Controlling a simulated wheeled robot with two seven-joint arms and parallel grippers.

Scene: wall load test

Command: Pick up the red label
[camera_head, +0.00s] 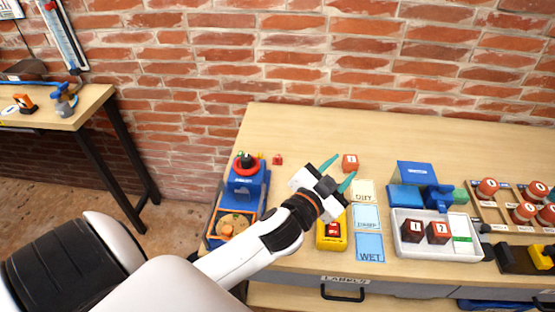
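A small red block with a white face (350,161) stands on the workbench (300,125), close to the wall. I cannot tell whether it is the red label. A smaller red piece (277,159) lies further left, and another red piece (333,229) sits in a yellow holder (331,243). My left gripper (345,165) reaches in from the lower left. Its two teal fingers are spread, with their tips right by the red block. I see nothing held between them, and contact with the block cannot be told. My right gripper is not in view.
Cards marked DRY, DAMP and WET (369,247) lie right of the gripper. A blue device (245,185) stands left. A white tray with dark red blocks (464,246), a blue stand (407,197) and a rack of red round pieces (487,188) fill the right.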

